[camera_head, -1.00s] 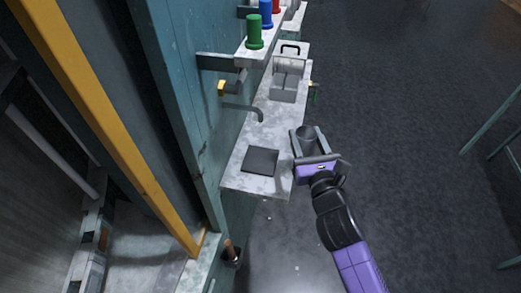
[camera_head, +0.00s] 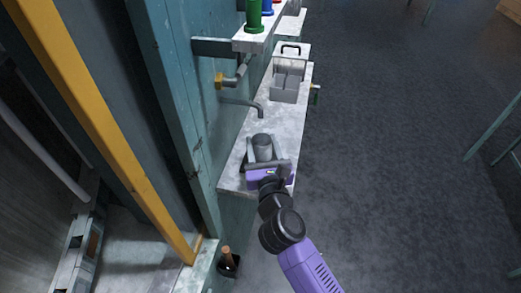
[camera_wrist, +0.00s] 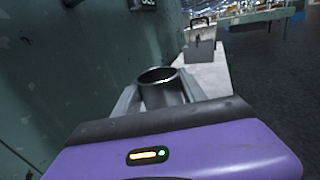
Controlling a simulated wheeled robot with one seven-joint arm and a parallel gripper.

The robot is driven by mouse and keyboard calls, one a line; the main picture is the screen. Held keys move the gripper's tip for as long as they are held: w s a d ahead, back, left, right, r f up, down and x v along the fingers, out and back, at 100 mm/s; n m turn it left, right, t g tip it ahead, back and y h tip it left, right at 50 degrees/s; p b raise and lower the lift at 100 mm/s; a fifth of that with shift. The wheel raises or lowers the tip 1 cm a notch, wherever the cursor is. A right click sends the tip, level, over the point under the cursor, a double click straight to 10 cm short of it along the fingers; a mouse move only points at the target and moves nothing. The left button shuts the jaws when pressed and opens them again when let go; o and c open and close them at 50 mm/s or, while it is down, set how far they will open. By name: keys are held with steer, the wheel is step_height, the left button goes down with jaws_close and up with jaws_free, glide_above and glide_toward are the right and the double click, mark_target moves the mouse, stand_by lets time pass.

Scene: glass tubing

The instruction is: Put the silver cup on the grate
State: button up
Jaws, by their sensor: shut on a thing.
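The silver cup (camera_head: 263,146) is upright between the fingers of my gripper (camera_head: 264,153), which is shut on it. It also shows in the wrist view (camera_wrist: 161,88), open end up, between the two fingers (camera_wrist: 160,98). In the head view the cup and gripper are over the near end of the counter, over the place of the dark square grate. The grate (camera_head: 243,164) is almost wholly hidden by them; only a dark sliver shows at the left. I cannot tell whether the cup touches it.
A faucet (camera_head: 243,103) juts from the teal wall just beyond the cup. A grey metal box with a handle (camera_head: 286,87) stands farther along the counter (camera_head: 284,121). A shelf with green (camera_head: 254,16), blue and red containers is above. Open floor lies to the right.

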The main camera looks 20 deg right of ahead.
steer(key=shift+w+a+f, duration=0.1)
steer(key=shift+a+f, duration=0.1)
steer(key=shift+f, duration=0.3)
steer(key=shift+f, duration=0.2)
steer(key=o, duration=1.4)
steer(key=shift+r, duration=0.1)
steer(key=shift+r, duration=0.2)
steer(key=b+v, duration=0.1)
steer(key=v, duration=1.1)
steer(key=shift+f+b, duration=0.15)
steer(key=shift+b, duration=0.15)
steer(key=shift+d, duration=0.1)
